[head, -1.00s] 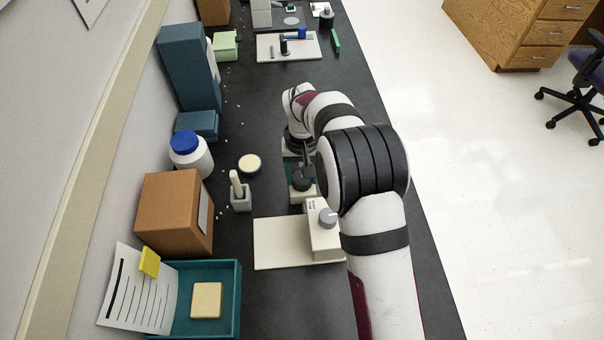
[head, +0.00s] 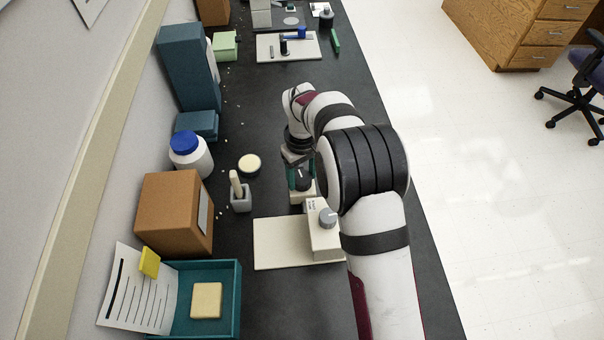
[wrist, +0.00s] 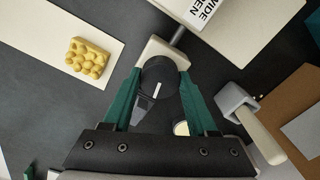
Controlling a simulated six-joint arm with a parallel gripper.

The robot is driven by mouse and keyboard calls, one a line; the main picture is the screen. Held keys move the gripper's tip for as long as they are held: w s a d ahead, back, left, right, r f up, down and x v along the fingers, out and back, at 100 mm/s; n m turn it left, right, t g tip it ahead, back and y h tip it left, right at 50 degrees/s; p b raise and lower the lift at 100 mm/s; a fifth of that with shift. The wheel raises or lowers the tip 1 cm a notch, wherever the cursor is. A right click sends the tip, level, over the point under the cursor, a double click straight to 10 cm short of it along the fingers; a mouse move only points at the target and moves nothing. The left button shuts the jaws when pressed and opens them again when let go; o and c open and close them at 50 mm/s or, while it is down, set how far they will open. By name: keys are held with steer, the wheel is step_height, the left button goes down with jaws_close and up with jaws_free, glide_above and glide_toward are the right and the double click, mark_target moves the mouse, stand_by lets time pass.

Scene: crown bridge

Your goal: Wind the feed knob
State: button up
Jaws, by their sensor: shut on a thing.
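The black feed knob (wrist: 157,76) has a short white line on top and sits on a small cream block in the wrist view. A thin rod joins that block to a cream housing (wrist: 235,18) with a printed label, partly cut off. My gripper (wrist: 160,72) has its green fingers shut on the sides of the knob. In the head view the knob (head: 303,182) shows below my wrist, with a green finger at its left; my arm hides much of the right side.
A yellow bumpy block (wrist: 88,58) lies on a white plate. A brown box (head: 176,213) and teal tray (head: 237,300) are farther left.

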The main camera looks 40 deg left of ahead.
mark_target(302, 177)
stand_by(0.3)
steer(key=o, duration=1.4)
steer(key=shift+r, duration=0.1)
step_height(302, 177, up, 16)
steer(key=shift+f, duration=0.2)
